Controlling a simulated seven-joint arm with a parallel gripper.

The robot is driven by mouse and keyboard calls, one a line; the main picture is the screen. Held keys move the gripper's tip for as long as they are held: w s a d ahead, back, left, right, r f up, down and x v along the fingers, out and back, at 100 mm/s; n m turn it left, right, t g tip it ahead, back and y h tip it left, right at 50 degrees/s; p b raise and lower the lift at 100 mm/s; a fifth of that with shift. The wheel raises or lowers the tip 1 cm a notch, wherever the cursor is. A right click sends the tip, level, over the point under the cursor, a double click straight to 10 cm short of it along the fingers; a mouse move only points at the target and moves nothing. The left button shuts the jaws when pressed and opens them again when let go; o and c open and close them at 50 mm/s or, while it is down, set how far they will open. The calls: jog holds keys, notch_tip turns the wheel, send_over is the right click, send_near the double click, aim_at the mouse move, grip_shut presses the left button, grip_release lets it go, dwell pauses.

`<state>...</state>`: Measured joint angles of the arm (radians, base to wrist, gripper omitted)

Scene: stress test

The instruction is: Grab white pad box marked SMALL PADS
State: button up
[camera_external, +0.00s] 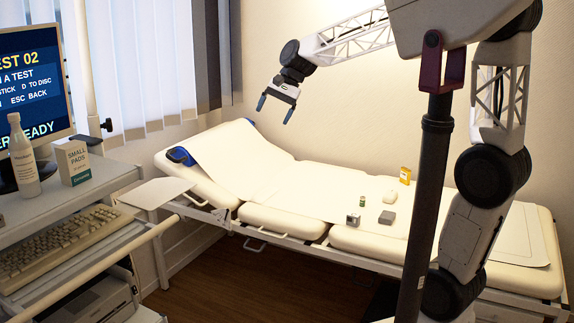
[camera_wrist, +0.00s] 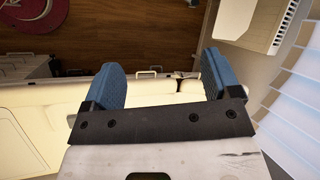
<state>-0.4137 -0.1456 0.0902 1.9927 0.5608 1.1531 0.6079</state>
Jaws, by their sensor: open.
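The white box marked SMALL PADS (camera_external: 73,163) stands upright on the cart's upper shelf at the left of the external view. It has a green band along its bottom. My gripper (camera_external: 276,103) hangs in the air above the head end of the couch, well to the right of the box and apart from it. In the wrist view my gripper's two blue fingers (camera_wrist: 162,85) are spread with nothing between them. The box cannot be made out in the wrist view.
A white bottle (camera_external: 22,157) stands just left of the box, with a monitor (camera_external: 37,90) behind. A keyboard (camera_external: 65,240) lies on a lower shelf. Several small items, including an orange box (camera_external: 405,175), lie on the couch (camera_external: 290,220). A flat side panel (camera_external: 157,193) juts between cart and couch.

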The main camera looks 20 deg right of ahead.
jog(key=w+a+r+m+g+y, duration=0.1)
jog(key=w+a+r+g, duration=0.15)
jog(key=a, duration=1.05)
jog(key=m+g+y, duration=0.2)
jog(key=m+g, duration=0.1)
jog(key=g, duration=0.3)
send_near(84, 142)
jog(key=x, duration=0.4)
jog(key=shift+s+f, duration=0.25)
jog(key=shift+s, duration=0.05)
jog(key=shift+s+a+g, duration=0.1)
jog(key=shift+a+g, duration=0.15)
jog(key=shift+x, duration=1.3)
jog(key=shift+x, duration=2.55)
